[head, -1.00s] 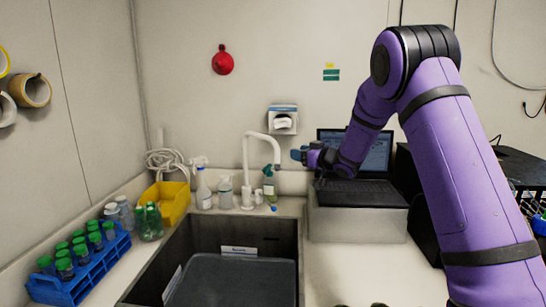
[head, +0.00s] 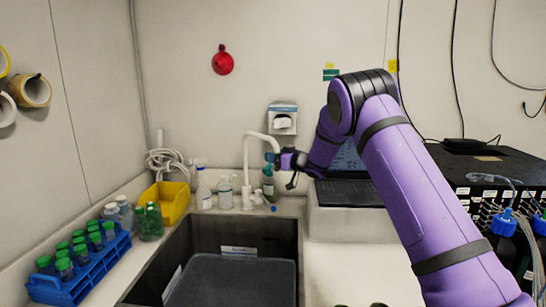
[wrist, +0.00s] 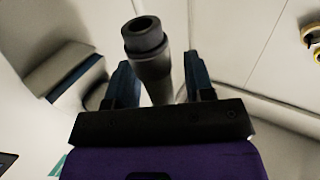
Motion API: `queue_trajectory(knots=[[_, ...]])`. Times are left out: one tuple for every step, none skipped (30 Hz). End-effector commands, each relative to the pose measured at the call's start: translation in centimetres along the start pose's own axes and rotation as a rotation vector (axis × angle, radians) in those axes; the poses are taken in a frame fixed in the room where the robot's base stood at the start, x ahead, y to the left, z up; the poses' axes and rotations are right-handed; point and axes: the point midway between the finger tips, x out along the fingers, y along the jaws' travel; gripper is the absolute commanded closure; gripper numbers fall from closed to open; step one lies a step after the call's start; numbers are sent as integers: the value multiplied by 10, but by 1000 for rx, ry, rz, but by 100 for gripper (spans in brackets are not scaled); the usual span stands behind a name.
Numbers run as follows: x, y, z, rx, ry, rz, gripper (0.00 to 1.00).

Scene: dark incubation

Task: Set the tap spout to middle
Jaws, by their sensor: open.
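The white tap (head: 247,175) stands behind the sink, and its curved spout arches to the right in the head view. My gripper (head: 272,158) is at the right of the spout, close to its down-turned end. In the wrist view the dark spout end (wrist: 146,38) shows between the two blue-grey fingers of my gripper (wrist: 160,85). The fingers are apart, with gaps on both sides of the spout. I cannot tell whether either finger touches it. The spout's tip is partly hidden by my gripper in the head view.
The sink (head: 292,235) holds a dark grey tray. Bottles (head: 204,190) and a yellow bin (head: 172,203) stand left of the tap. A green-labelled bottle (head: 268,185) stands just below my gripper. A laptop (head: 350,190) is at the right, and a paper dispenser (head: 282,119) hangs on the wall behind.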

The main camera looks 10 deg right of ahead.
Motion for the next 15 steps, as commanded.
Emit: queue_trajectory(knots=[[4,0,0,0,0,-1,51],[5,0,0,0,0,-1,51],[6,0,0,0,0,0,51],[7,0,0,-1,0,0,51],[8,0,0,-1,0,0,51],[8,0,0,-1,0,1,51],[8,0,0,-1,0,1,51],[8,0,0,-1,0,1,51],[8,0,0,-1,0,1,51],[8,0,0,-1,0,1,51],[8,0,0,-1,0,1,51],[8,0,0,-1,0,1,51],[8,0,0,-1,0,0,58],[8,0,0,-1,0,0,65],[8,0,0,-1,0,0,74]])
